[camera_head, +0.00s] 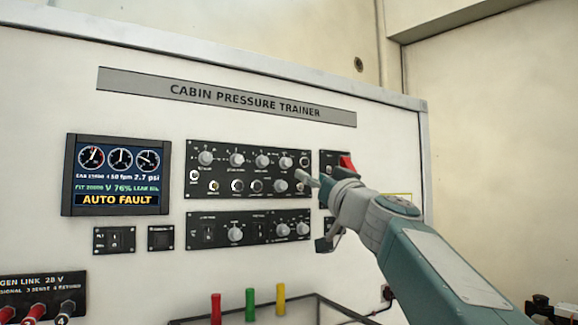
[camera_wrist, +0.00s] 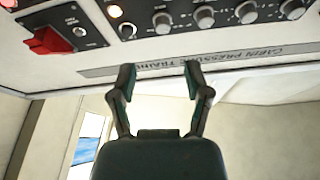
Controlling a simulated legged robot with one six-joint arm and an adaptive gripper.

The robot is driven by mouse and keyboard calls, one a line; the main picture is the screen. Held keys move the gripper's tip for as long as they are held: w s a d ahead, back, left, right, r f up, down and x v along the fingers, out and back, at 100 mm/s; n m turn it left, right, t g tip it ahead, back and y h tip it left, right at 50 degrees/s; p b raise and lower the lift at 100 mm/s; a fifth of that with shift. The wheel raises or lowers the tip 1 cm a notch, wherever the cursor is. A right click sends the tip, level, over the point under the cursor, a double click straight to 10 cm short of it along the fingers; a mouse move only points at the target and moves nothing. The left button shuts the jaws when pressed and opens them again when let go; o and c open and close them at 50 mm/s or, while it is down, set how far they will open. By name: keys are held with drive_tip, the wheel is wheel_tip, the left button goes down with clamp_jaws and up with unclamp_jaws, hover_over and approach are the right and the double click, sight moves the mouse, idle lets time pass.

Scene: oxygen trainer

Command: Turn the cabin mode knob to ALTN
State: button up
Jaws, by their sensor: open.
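The upper black control panel (camera_head: 248,173) carries a row of grey knobs (camera_head: 237,160) with small round controls below. A lower black panel (camera_head: 222,228) carries more grey knobs (camera_head: 235,234). The labels are too small to read, so I cannot tell which is the cabin mode knob or where it points. My gripper (camera_head: 315,210) is open and empty at the right end of these panels, its fingers apart and on no knob. In the wrist view the open fingers (camera_wrist: 159,74) show below an inverted row of knobs (camera_wrist: 204,17). My gripper hides part of the right side.
A display (camera_head: 117,175) reads AUTO FAULT. A red guarded switch (camera_head: 347,162) sits just above my gripper and shows in the wrist view (camera_wrist: 50,40). Red, green and yellow upright pieces (camera_head: 250,305) stand below. The wall right of the trainer is clear.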

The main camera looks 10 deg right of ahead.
sight(289, 164)
drive_tip(key=x, duration=0.7)
drive_tip(key=shift+s+a+f, duration=0.1)
drive_tip(key=shift+a+f, duration=0.05)
drive_tip(key=shift+a, duration=0.2)
drive_tip(key=shift+w+r, duration=0.4)
drive_tip(key=shift+w, duration=0.4)
clamp_jaws()
